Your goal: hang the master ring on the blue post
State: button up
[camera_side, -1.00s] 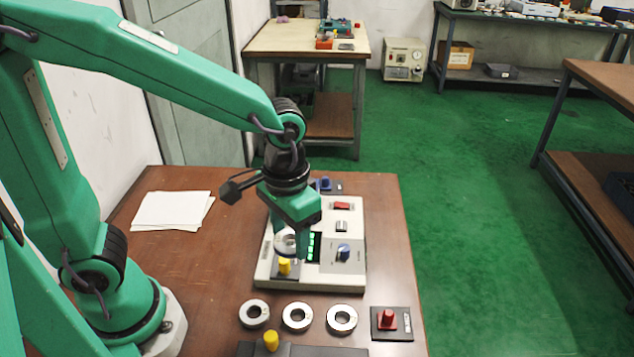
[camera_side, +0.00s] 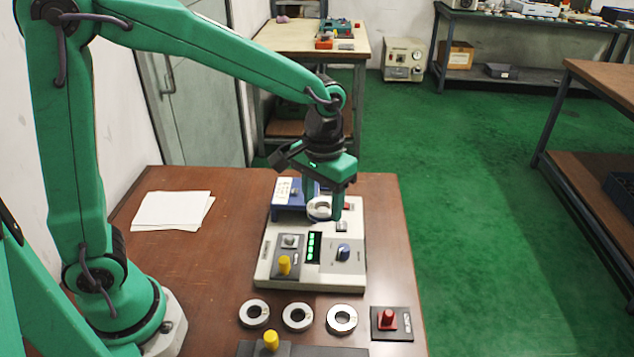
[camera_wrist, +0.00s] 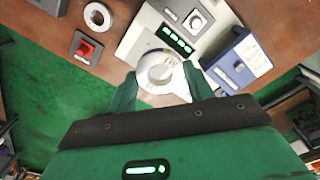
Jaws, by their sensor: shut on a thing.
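My gripper (camera_side: 322,214) is shut on a silver ring, the master ring (camera_side: 319,208), and holds it above the rear part of the pale gauge unit. In the wrist view, the master ring (camera_wrist: 160,74) sits between the fingertips (camera_wrist: 160,82), its hole facing the camera. A blue block (camera_side: 287,194) with a white label stands behind the gauge, left of my gripper; in the wrist view it is the blue block (camera_wrist: 238,60) at the right.
The pale gauge unit (camera_side: 262,272) has green lights, a blue knob (camera_side: 343,252) and a yellow post (camera_side: 284,265). White paper (camera_side: 170,209) lies left on bare table.

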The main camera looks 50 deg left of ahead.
jog(key=w+a+f+n, duration=0.1)
jog(key=w+a+f, duration=0.1)
jog(key=w+a, duration=0.4)
jog(key=w+a+f+n, duration=0.2)
jog(key=w+a, duration=0.4)
jog(key=a, duration=0.1)
jog(key=w+a+f+n, duration=0.1)
jog(key=w+a+f, duration=0.2)
jog(key=w+a, duration=0.3)
jog(key=shift+w+a, duration=0.4)
jog(key=shift+w, duration=0.1)
jog(key=shift+f, duration=1.95)
jog(key=shift+f, duration=1.7)
dwell(0.5)
jog(key=o, duration=1.2)
